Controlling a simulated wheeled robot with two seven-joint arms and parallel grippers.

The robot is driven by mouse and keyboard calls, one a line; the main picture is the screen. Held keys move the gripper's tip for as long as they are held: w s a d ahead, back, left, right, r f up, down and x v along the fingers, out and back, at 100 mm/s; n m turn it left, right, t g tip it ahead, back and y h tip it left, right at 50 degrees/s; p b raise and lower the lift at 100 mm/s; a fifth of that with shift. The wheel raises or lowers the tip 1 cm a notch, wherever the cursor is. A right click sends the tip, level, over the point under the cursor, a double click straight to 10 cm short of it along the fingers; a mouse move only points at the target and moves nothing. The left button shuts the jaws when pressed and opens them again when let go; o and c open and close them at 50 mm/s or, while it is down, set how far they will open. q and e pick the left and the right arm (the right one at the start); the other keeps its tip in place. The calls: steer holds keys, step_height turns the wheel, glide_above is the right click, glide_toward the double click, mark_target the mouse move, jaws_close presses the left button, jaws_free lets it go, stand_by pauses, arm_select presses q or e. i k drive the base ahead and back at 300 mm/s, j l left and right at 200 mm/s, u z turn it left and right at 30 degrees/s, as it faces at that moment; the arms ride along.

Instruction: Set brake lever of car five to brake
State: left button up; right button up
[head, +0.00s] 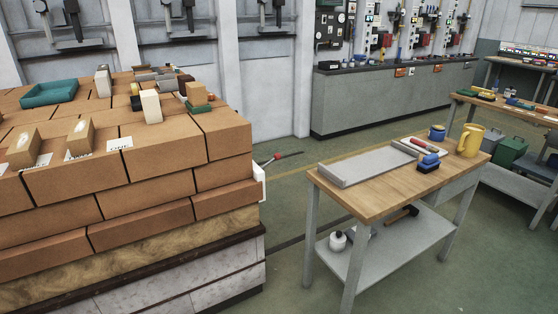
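A car (180,277) loaded with stacked orange-brown bricks (165,155) fills the left of the head view. A thin lever (281,157) with red and dark parts sticks out to the right past the stack's right end. It slants slightly upward to the right. A white bracket or plate (260,183) sits on the stack's right end, just below the lever's inner end. How the lever is mounted is hidden. I cannot read a car number or any brake marking. Neither of my grippers is in view.
A wooden-topped workbench (375,204) stands right of the car, holding a grey tray (368,165), a yellow jug (470,140) and blue items. A green-floored gap separates them. A teal tray (48,93) and small blocks lie on the bricks. A long grey counter (395,100) lines the back wall.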

mark_target(277, 156)
steer(key=i+l, duration=1.9)
steer(key=k+l+z, duration=0.05)
steer(key=l, duration=0.05)
